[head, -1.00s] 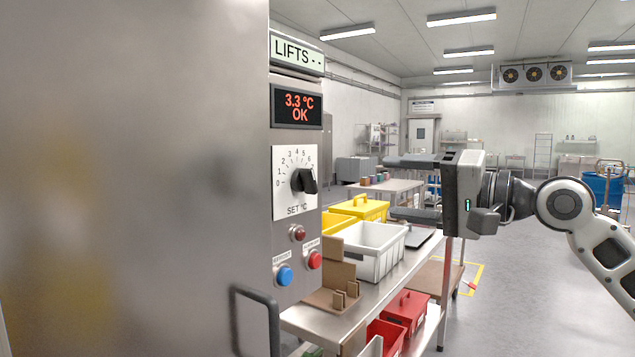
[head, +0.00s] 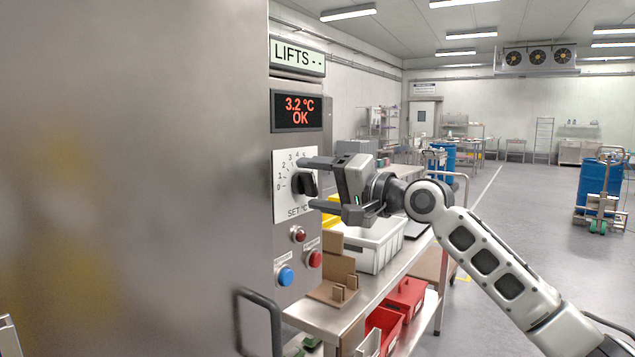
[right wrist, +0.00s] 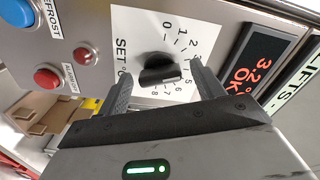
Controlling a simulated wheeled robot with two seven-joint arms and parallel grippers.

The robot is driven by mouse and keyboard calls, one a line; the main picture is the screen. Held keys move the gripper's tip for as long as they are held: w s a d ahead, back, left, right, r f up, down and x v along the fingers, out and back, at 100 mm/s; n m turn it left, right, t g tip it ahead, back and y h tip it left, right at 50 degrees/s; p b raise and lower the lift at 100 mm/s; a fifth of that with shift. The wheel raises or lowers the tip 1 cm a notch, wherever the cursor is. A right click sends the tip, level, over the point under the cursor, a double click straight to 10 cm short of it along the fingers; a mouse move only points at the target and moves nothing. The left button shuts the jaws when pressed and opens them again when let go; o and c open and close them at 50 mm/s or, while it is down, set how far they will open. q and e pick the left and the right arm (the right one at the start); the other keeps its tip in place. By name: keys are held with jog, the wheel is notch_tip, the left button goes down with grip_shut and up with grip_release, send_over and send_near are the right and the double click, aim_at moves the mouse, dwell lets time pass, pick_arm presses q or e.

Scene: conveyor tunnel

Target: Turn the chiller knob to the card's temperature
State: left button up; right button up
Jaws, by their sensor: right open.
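The black chiller knob (head: 306,184) sits on a white dial plate (head: 281,203) marked SET °C on the steel cabinet front. It also shows in the right wrist view (right wrist: 159,70), with numbers around it; its exact setting is hard to read. My right gripper (head: 308,182) is open at the dial, one finger above the knob and one below in the head view. In the right wrist view the knob lies between the open fingertips (right wrist: 160,76); contact cannot be told. The display (head: 298,110) reads 3.2 °C OK. No temperature card is legible.
A LIFTS sign (head: 297,57) is above the display. A red lamp (head: 298,235), blue button (head: 285,276) and red button (head: 314,259) sit below the dial. A cabinet handle (head: 262,318) sticks out lower down. A steel bench (head: 330,318) with a white bin (head: 372,247) stands right.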

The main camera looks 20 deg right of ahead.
jog(key=c, duration=1)
jog(key=shift+n+p, duration=0.3)
jog(key=shift+n, duration=0.8)
jog(key=shift+n+p, duration=0.3)
jog(key=shift+n, duration=0.6)
pick_arm(q)
jog(key=shift+r, duration=0.2)
pick_arm(e)
jog(key=shift+n, duration=0.3)
pick_arm(q)
jog(key=shift+r, duration=0.1)
pick_arm(e)
jog(key=o, duration=1)
